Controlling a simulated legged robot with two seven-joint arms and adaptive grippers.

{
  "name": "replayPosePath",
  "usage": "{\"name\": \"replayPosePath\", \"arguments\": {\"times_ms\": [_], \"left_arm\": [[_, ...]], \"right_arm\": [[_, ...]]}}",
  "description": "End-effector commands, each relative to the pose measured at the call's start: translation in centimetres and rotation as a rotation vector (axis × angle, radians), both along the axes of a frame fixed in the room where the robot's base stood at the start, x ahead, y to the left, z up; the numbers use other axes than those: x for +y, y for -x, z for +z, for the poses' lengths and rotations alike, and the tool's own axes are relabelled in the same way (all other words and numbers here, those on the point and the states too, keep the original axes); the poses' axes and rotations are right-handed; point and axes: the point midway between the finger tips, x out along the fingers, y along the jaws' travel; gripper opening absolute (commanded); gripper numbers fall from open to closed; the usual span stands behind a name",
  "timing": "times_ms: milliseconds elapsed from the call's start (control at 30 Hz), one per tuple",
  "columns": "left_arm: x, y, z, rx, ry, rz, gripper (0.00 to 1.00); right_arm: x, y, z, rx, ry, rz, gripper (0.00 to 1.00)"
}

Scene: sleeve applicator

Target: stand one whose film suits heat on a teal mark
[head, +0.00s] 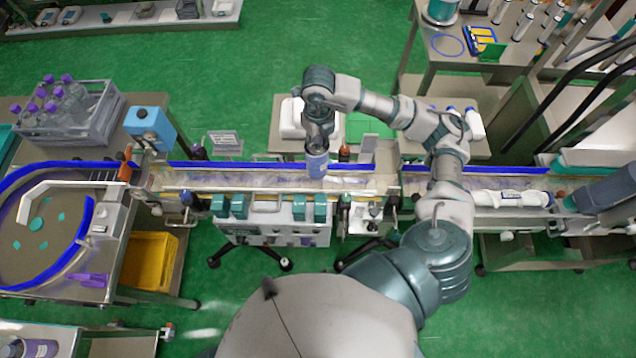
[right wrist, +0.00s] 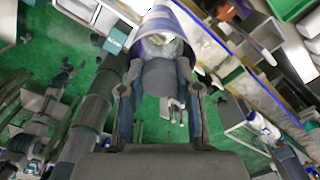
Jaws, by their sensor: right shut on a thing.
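My right gripper (head: 318,140) is shut on a bottle (head: 317,164) with a blue-lavender film, above the conveyor in the middle of the head view. The right wrist view shows the bottle (right wrist: 172,22) beyond the two fingers (right wrist: 160,95), with a clear part below its film. I cannot tell whether the bottle touches the belt. Several small teal patches (head: 38,249) lie on the round table at the left; whether they are the marks is unclear. My left gripper is not in view.
The conveyor (head: 240,180) runs left to right, with teal boxes (head: 238,206) along its front. A grey crate (head: 105,128) of purple-capped bottles stands at the back left. A yellow bin (head: 150,262) is below.

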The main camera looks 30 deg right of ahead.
Motion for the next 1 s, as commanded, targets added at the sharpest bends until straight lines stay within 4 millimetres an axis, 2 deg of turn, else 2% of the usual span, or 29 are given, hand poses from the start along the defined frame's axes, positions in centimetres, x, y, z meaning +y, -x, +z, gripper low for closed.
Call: {"name": "replayPosePath", "arguments": {"times_ms": [167, 400, 667, 800, 1000], "left_arm": [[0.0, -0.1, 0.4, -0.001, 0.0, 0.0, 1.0], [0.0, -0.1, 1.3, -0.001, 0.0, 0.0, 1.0], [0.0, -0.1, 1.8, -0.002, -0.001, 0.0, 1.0], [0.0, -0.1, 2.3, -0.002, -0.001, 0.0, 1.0], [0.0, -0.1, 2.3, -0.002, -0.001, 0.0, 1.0]], "right_arm": [[-0.2, 0.2, -0.2, 0.002, 0.002, -0.113, 0.0], [-0.2, 0.3, -4.5, 0.004, 0.003, -0.125, 0.0], [-0.2, 0.3, -7.2, 0.003, 0.002, -0.123, 0.0], [-0.2, 0.3, -9.2, 0.002, 0.002, -0.122, 0.0], [-0.2, 0.2, -9.7, 0.0, 0.001, -0.121, 0.0]]}}
